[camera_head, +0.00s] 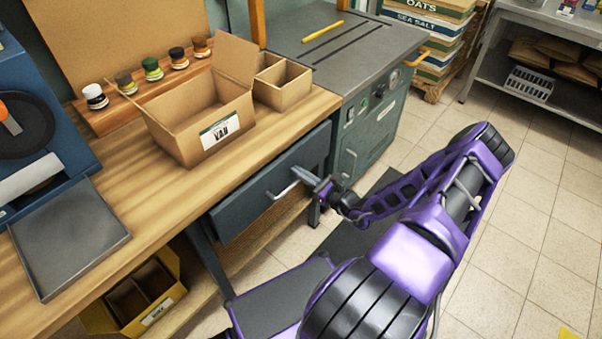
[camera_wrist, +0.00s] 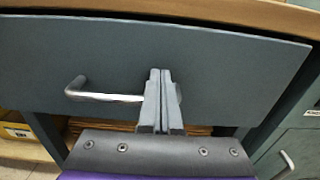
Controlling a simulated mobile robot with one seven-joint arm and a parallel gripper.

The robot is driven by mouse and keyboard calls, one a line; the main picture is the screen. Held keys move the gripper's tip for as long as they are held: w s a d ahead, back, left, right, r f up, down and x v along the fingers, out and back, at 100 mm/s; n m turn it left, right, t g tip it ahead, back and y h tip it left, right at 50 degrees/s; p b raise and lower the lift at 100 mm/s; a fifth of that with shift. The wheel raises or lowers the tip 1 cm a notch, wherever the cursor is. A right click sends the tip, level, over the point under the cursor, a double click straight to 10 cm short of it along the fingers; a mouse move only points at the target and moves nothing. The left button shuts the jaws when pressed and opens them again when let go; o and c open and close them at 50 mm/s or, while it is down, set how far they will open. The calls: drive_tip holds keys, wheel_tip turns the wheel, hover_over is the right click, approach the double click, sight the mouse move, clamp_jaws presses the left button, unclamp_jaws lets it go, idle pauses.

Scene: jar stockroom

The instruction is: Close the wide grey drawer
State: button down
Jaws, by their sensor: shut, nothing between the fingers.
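The wide grey drawer (camera_head: 245,200) is under the wooden bench top, with its front close below the bench edge. I cannot tell whether it is fully flush. It also fills most of the wrist view (camera_wrist: 215,75). Its silver bar handle (camera_wrist: 105,95) crosses the middle of the front; the left end shows, and my fingers cover part of its right side. My gripper (camera_head: 298,173) is shut and empty, its fingertips (camera_wrist: 160,73) pointing at the drawer front beside the handle's right end. I cannot tell whether they touch it.
On the wooden bench (camera_head: 150,205) stand an open cardboard box (camera_head: 180,140), several small jars and a dark flat plate (camera_head: 65,240). A yellow bin (camera_head: 165,300) sits below. A grey-green cabinet (camera_head: 370,130) stands right of the drawer.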

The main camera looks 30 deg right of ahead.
sight(289, 165)
drive_tip(key=x, duration=0.4)
drive_tip(key=shift+w+r, duration=0.15)
